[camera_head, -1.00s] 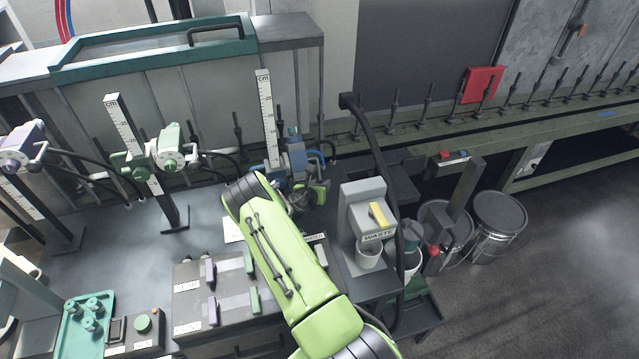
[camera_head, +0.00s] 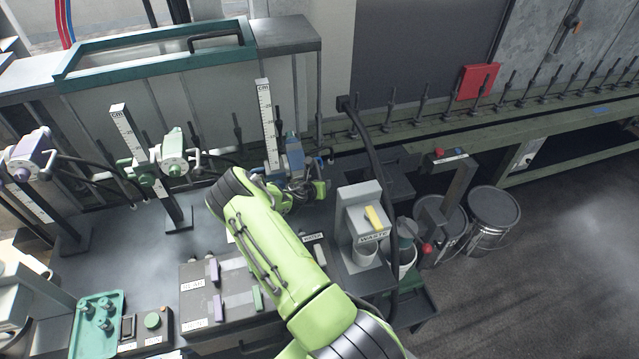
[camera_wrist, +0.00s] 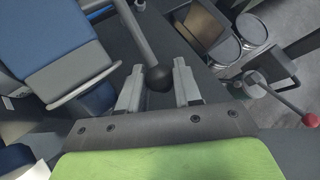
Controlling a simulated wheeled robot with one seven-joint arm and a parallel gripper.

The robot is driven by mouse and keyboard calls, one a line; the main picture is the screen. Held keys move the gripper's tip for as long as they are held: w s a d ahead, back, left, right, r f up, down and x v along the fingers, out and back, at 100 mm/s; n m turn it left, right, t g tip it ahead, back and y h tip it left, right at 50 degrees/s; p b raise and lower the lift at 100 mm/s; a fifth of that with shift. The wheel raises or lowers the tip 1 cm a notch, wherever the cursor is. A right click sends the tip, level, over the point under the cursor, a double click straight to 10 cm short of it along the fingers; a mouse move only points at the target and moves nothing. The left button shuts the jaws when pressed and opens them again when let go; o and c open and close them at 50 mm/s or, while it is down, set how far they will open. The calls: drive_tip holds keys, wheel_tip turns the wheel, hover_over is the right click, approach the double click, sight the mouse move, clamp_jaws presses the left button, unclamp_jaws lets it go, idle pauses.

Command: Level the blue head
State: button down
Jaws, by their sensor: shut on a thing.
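The blue head (camera_head: 294,156) is on the right-hand scaled post (camera_head: 266,125) in the head view, partly hidden by my arm. In the wrist view the blue head's body (camera_wrist: 62,45) fills the upper left and looks tilted in that picture. A grey lever (camera_wrist: 139,32) with a black ball knob (camera_wrist: 158,78) runs down from the top. My gripper (camera_wrist: 158,70) is shut on the knob, with one finger on each side of it. In the head view my gripper (camera_head: 318,190) is just right of and below the blue head. I cannot read the head's exact angle.
The green head (camera_head: 172,167) and the purple head (camera_head: 28,158) stand on posts to the left. A grey waste unit (camera_head: 361,205) is close on the right of my gripper. A switch panel (camera_head: 220,290) lies in front.

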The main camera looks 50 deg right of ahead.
drive_tip(key=shift+r+p, duration=1)
drive_tip(key=shift+r, duration=0.75)
drive_tip(key=c, duration=1.1)
unclamp_jaws()
drive_tip(key=shift+s+f, duration=0.1)
drive_tip(key=shift+f, duration=0.1)
drive_tip(key=shift+a, duration=0.1)
drive_tip(key=v, duration=1.5)
drive_tip(key=shift+s+a+r, duration=0.15)
drive_tip(key=shift+s+a, duration=0.1)
drive_tip(key=shift+a, duration=0.05)
